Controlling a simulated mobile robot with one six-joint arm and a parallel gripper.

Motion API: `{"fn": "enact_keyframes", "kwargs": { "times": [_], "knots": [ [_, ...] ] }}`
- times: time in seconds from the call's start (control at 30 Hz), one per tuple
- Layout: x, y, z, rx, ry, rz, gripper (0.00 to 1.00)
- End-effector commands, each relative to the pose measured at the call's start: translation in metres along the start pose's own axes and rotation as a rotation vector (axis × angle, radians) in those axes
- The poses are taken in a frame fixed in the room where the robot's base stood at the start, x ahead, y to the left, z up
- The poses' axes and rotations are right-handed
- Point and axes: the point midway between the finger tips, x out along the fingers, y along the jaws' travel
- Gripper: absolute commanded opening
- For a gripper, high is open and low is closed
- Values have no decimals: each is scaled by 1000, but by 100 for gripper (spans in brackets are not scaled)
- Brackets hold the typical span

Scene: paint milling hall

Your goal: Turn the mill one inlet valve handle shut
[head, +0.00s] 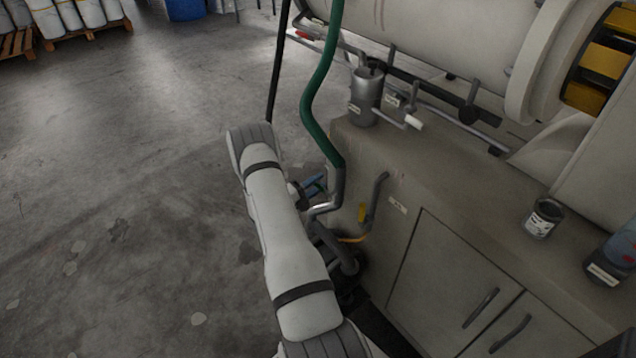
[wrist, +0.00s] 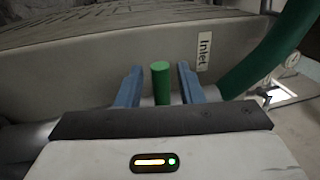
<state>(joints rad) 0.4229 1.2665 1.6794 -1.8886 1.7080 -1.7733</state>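The green valve handle (wrist: 161,82) stands up as a short round-topped bar in the wrist view. A white "Inlet" label (wrist: 203,50) is just beyond it to the right. My gripper (wrist: 160,84) is open, one blue finger on each side of the handle, with a gap on both sides. In the head view my gripper (head: 316,184) is beside the lower end of the green hose (head: 319,95), near the cabinet's left side. The handle is small there and partly hidden by the fingers. The lower end of the handle is hidden in the wrist view.
The beige cabinet (head: 450,215) carries the large mill drum (head: 440,35), a metal pot (head: 366,95), and a tin (head: 543,217). The floor (head: 110,190) at left is clear.

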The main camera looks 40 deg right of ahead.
Motion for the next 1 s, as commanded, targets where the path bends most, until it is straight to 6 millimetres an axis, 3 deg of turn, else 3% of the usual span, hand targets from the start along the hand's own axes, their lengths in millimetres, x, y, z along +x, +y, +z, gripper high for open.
{"fn": "enact_keyframes", "kwargs": {
  "times": [0.27,0.7,1.0],
  "knots": [
    [-4,0,1,1,-4,0,35],
    [-68,0,0,0,-5,0,35],
    [-79,0,-1,1,-3,0,35]
  ]
}}
